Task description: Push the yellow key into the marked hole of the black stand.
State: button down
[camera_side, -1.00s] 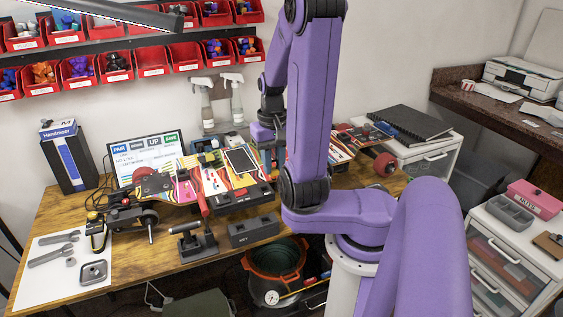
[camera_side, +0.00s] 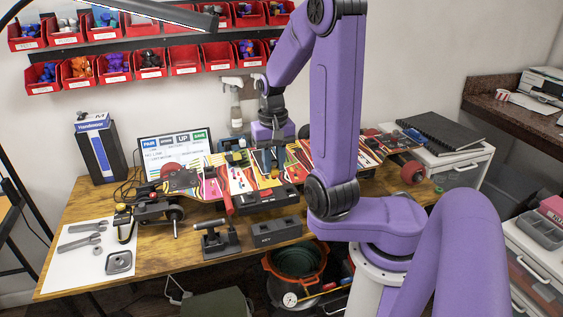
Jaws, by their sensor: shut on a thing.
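My gripper (camera_side: 274,160) hangs from the purple arm over the back middle of the bench, above the colourful board (camera_side: 205,186). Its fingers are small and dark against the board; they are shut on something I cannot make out. I cannot pick out the yellow key. A dark block with light lettering on its front, likely the black stand (camera_side: 275,234), sits at the bench's front edge. My gripper is above and behind it, well apart. The marked hole is too small to tell.
A small black holder (camera_side: 216,241) stands left of the block. A white sheet with wrenches (camera_side: 87,256) lies at the left. A screen (camera_side: 175,148) and a tall box (camera_side: 100,150) stand behind. Red bins (camera_side: 115,68) line the wall. A bucket (camera_side: 293,271) stands below the front edge.

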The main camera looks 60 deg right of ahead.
jog(key=shift+w+a, duration=0.25)
jog(key=shift+w, duration=0.55)
jog(key=shift+w+a, duration=0.25)
jog(key=shift+w, duration=0.55)
jog(key=shift+f, duration=0.1)
jog(key=shift+f, duration=8.05)
jog(key=shift+f, duration=1.2)
